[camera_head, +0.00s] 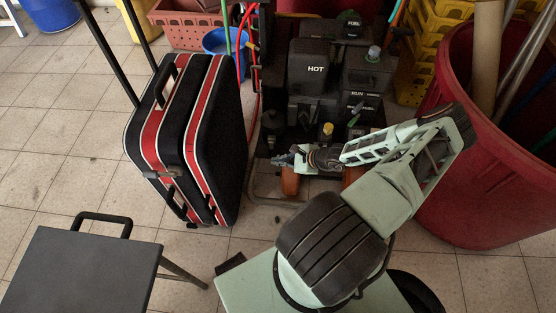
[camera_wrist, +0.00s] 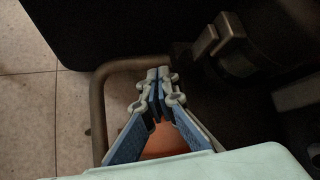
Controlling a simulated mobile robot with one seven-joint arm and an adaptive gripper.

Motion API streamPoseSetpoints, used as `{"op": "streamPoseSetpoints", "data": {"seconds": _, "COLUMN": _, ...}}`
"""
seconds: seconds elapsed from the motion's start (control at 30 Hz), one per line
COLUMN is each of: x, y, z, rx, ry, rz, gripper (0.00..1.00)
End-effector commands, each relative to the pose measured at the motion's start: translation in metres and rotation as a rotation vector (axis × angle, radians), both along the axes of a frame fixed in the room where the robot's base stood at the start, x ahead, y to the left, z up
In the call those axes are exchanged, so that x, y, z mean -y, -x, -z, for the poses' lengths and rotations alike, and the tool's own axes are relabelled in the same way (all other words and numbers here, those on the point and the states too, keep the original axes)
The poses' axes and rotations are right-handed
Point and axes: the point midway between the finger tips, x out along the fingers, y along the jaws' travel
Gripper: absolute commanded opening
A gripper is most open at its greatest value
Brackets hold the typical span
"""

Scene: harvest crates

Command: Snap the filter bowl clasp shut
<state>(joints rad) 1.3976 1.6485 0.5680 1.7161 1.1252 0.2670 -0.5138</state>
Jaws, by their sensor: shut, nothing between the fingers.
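The machine (camera_head: 315,85) stands at the back middle, dark, with "HOT" on its cover. A dark rounded bowl (camera_head: 272,122), likely the filter bowl, sits low on its left side. In the wrist view a dark round body (camera_wrist: 238,62) at the upper right carries a grey clasp-like lever (camera_wrist: 226,32). I cannot tell whether this clasp is open or closed. My gripper (camera_head: 280,160) is in front of the machine's lower part, pointing left. In the wrist view my gripper (camera_wrist: 157,76) is shut and empty, its tips left of and below the lever, apart from it in the picture.
A bent metal tube frame (camera_wrist: 98,105) runs close left of the fingers. An orange rounded part (camera_wrist: 165,142) lies below them. A black and red suitcase (camera_head: 185,140) stands left of the machine, a red bin (camera_head: 470,200) right. A dark stool (camera_head: 80,275) is front left.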

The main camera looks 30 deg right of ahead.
Motion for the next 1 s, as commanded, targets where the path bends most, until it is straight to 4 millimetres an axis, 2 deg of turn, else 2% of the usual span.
{"op": "streamPoseSetpoints", "data": {"seconds": 0.4, "x": 0.0048, "y": -0.0072, "z": 0.0084, "rx": -0.001, "ry": -0.001, "rz": 0.000, "gripper": 0.00}}
{"op": "streamPoseSetpoints", "data": {"seconds": 1.0, "x": 0.0061, "y": -0.0083, "z": 0.0096, "rx": -0.001, "ry": -0.001, "rz": 0.002, "gripper": 0.00}}
